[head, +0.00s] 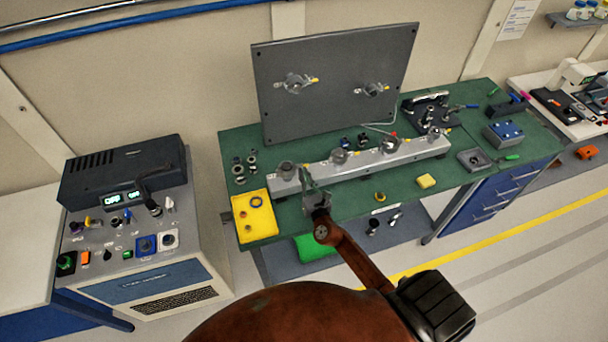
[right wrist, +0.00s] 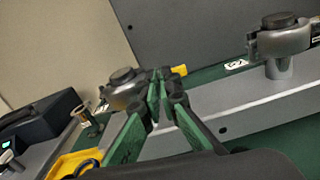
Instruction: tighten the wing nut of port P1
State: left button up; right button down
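A grey rail (head: 365,159) on the green bench carries a row of clamped ports. The leftmost port's clamp (head: 286,168), taken as P1, is a grey ring with a dark cap; it also shows in the right wrist view (right wrist: 124,87). A yellow piece (right wrist: 180,70), apparently part of its wing nut, shows just behind my fingertips. My right gripper (head: 308,178) is at the right side of this clamp. Its green fingers (right wrist: 161,85) are close together, with a narrow gap at the tips. They hide most of the nut, so a grip cannot be confirmed. My left gripper is out of view.
A second port clamp (right wrist: 282,38) stands to the right on the rail. A dark upright panel (head: 335,90) rises behind. A yellow tray (head: 243,230) lies front left, near several small fittings. A yellow block (head: 426,181) lies on the bench at right of centre.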

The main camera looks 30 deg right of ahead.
dwell(0.5)
jog(key=shift+s+d+f+m+b, duration=0.15)
jog(key=shift+f+m+b, duration=0.2)
jog(key=shift+m+b, duration=2.5)
jog(key=shift+w+d+f+m+b, duration=0.1)
jog(key=shift+f+m+b, duration=0.3)
jog(key=shift+m, duration=4.6)
jog(key=shift+s+d+f+m+b, duration=0.2)
jog(key=shift+m+b, duration=1.6)
jog(key=shift+m, duration=2.15)
jog(key=shift+w+f, duration=0.1)
jog(key=shift+w, duration=0.05)
jog(key=c, duration=2.5)
grip_release()
